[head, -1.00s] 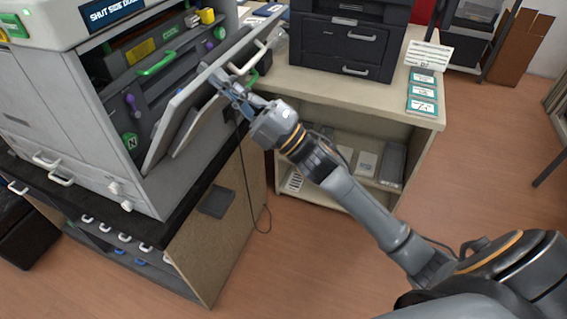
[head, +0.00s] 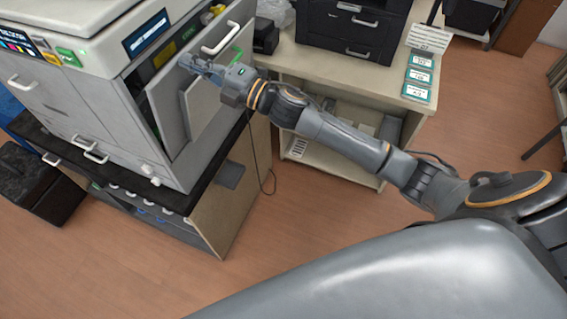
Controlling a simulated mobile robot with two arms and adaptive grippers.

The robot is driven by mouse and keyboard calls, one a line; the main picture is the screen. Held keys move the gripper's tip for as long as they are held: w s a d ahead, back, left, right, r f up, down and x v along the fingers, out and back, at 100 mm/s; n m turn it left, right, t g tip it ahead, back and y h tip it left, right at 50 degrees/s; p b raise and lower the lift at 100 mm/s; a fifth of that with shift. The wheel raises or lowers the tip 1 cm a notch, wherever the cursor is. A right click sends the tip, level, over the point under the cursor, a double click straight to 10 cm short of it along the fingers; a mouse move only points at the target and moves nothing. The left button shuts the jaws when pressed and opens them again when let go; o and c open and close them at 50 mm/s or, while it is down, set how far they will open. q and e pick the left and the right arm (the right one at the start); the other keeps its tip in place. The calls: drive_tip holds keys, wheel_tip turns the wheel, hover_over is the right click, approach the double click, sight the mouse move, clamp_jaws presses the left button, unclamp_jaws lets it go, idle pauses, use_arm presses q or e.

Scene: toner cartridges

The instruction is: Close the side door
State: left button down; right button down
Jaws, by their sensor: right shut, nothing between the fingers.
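The side door (head: 208,108) is a grey panel on the right side of the large printer (head: 92,110). It stands partly open, at a small angle to the printer body. A dark gap with a bit of yellow and green parts shows behind its left edge. A light handle (head: 222,38) is on its upper outer face. My right gripper (head: 200,66) is shut and empty. It is at the outer face of the door, below the handle, and seems to touch it. My left gripper is not in view.
The printer stands on a black-topped cabinet (head: 205,207). A beige side table (head: 300,62) to the right carries a black printer (head: 352,30) and label cards (head: 418,76). A cable (head: 262,165) hangs beside the cabinet. The wooden floor in front is clear.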

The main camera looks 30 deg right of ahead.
drive_tip(key=shift+x, duration=1.3)
drive_tip(key=shift+d, duration=0.1)
